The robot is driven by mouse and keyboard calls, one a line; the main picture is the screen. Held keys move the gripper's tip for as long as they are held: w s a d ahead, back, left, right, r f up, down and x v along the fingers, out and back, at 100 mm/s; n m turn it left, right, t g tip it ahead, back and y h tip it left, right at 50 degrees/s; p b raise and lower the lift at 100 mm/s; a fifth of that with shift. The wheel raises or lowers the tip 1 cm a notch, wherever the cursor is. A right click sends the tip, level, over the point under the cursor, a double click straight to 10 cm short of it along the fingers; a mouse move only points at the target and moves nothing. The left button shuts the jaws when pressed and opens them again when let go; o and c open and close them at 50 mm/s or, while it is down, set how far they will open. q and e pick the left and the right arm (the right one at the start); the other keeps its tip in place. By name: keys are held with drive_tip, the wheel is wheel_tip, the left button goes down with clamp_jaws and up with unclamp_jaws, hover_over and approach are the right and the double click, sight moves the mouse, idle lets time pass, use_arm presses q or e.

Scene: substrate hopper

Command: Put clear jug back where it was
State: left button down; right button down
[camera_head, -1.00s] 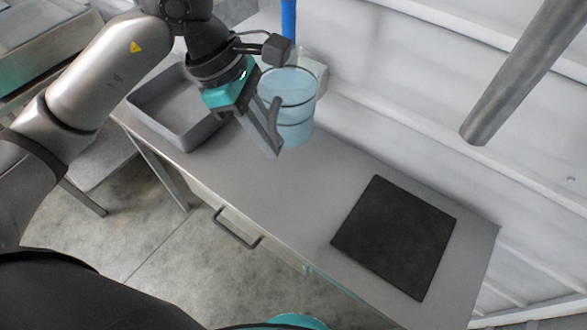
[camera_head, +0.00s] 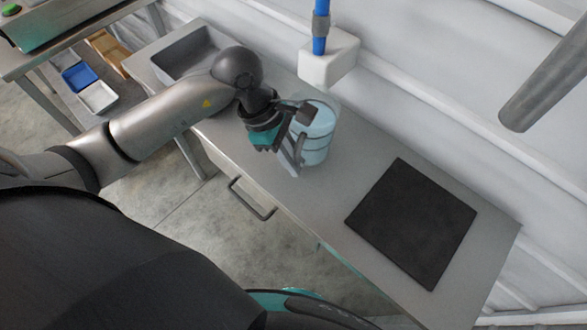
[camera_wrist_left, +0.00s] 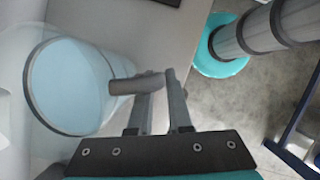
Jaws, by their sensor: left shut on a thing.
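The clear jug (camera_head: 318,135), holding pale blue liquid, is upright at the middle of the grey table (camera_head: 345,180), left of the black mat (camera_head: 412,220). My left gripper (camera_head: 294,160) is shut on the jug's grey handle, on the jug's left side. In the left wrist view the jug (camera_wrist_left: 75,90) fills the left side and its handle runs to the fingertips of my left gripper (camera_wrist_left: 160,85). I cannot tell whether the jug's base touches the table. My right gripper is not in view.
A white box (camera_head: 328,62) with a blue pipe is on the wall behind. The black mat is bare. A drawer handle (camera_head: 250,200) sticks out at the table's front.

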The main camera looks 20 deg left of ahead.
use_arm(q)
drive_tip(key=shift+f, duration=1.9)
drive_tip(key=shift+f+b, duration=0.1)
drive_tip(key=shift+b, duration=0.25)
drive_tip(key=c, duration=0.8)
unclamp_jaws()
drive_tip(key=shift+f, duration=0.1)
drive_tip(key=shift+c, duration=0.2)
drive_tip(key=shift+r, duration=0.2)
drive_tip(key=p+v, duration=0.1)
drive_tip(key=v, duration=1)
drive_tip(key=shift+r, duration=0.4)
drive_tip(key=shift+a, duration=0.1)
